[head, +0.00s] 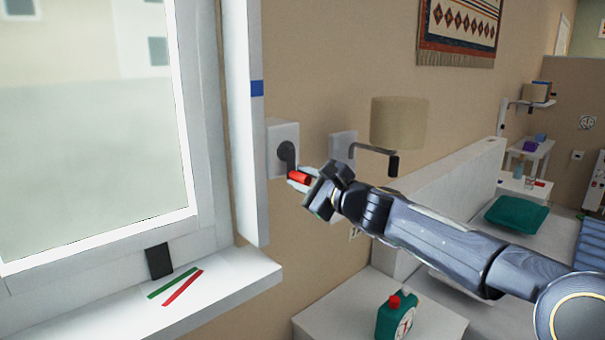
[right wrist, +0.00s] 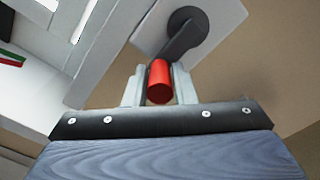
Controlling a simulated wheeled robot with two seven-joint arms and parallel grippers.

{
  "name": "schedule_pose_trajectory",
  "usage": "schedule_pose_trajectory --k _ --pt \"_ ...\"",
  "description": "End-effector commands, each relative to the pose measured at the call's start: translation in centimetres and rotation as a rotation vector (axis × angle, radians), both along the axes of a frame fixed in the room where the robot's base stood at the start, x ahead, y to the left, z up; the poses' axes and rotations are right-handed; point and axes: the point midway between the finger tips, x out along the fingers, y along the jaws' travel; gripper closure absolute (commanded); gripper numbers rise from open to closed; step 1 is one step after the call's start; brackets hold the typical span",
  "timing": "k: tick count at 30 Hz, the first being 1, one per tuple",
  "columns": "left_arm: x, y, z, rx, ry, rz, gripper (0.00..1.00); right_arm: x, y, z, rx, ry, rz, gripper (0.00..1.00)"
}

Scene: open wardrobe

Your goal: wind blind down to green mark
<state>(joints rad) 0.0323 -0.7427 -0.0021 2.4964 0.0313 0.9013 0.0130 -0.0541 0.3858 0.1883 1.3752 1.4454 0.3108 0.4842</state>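The crank on the wall box (head: 283,148) has a dark arm (head: 287,154) and a red knob (head: 299,177). In the right wrist view the red knob (right wrist: 159,82) sits between my fingers, below the dark crank arm (right wrist: 182,42). My right gripper (head: 302,178) appears shut on the knob, with a finger at each side. The window (head: 90,130) shows clear glass in its visible part; no blind edge shows. No green mark shows there. A green strip (head: 172,283) lies on the sill. My left gripper is not in view.
A red strip (head: 183,288) and a black block (head: 159,262) are on the white sill (head: 225,285). A lamp (head: 399,123) is on the wall right of the crank.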

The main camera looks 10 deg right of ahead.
Motion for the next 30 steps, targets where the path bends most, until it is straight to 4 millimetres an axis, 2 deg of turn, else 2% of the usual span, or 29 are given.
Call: schedule_pose_trajectory --k 10,19,30 --pt "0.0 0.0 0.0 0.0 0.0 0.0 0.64 -0.1 0.1 0.1 0.0 -0.001 -0.002 0.81" --pt "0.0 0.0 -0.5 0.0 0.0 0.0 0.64 -1.1 1.6 0.6 0.002 -0.002 0.001 0.81" --pt "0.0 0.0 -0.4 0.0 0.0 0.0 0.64 -1.2 1.7 0.6 0.0 -0.001 -0.002 0.81"
